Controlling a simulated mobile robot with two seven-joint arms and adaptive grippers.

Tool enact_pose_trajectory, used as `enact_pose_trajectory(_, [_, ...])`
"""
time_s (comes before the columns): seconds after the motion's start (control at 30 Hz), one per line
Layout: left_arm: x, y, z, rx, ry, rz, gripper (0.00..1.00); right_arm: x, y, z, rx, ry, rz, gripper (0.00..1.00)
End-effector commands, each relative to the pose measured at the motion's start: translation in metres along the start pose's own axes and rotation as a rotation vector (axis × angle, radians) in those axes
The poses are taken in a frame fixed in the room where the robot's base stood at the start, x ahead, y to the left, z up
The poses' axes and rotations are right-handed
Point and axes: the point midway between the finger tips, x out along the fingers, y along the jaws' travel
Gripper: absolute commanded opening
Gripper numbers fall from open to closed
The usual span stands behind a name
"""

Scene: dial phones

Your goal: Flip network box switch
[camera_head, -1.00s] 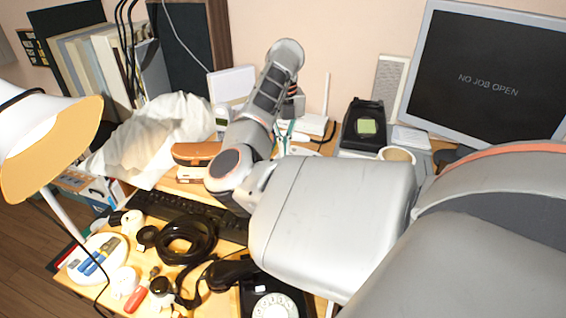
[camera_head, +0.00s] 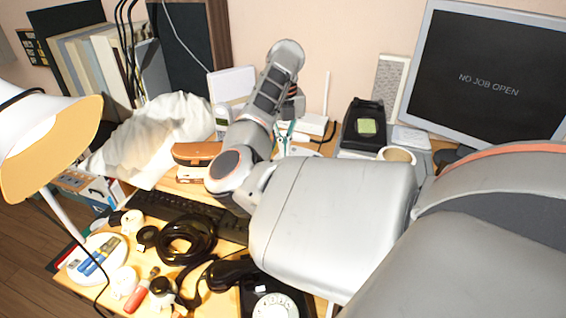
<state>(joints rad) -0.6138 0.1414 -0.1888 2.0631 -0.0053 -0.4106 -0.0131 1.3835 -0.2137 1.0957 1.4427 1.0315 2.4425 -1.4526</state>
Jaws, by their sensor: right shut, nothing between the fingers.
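A white box with an upright antenna (camera_head: 314,124), which looks like the network box, stands at the back of the desk against the wall. Its left part is hidden behind my right arm, and I cannot make out its switch. My right gripper (camera_head: 293,104) is at the far end of the arm, just left of the antenna and close to the box. It is shut and empty, its fingers mostly hidden by the wrist. I cannot tell whether it touches the box. My left gripper is not in view.
A white upright panel (camera_head: 231,85) stands left of my wrist. A brown case (camera_head: 196,153), black keyboard (camera_head: 172,207), dial phone (camera_head: 274,304) and coiled black cable (camera_head: 187,240) crowd the desk. A monitor (camera_head: 490,75) and tape roll (camera_head: 397,155) are at right, a lamp (camera_head: 45,140) at left.

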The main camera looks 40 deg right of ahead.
Motion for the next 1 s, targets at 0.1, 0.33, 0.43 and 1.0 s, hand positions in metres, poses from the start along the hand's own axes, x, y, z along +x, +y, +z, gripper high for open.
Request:
enact_pose_trajectory(0.1, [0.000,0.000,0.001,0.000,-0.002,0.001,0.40,0.002,0.000,0.000,0.000,0.001,0.000,0.00])
enact_pose_trajectory(0.33, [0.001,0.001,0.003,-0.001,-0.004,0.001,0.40,0.005,0.000,0.000,0.000,0.001,0.000,0.00])
enact_pose_trajectory(0.43, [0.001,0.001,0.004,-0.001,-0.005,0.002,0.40,0.007,0.000,0.000,0.000,0.001,0.000,0.00])
enact_pose_trajectory(1.0, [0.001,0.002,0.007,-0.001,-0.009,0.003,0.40,0.015,0.000,0.000,0.000,0.001,0.000,0.00])
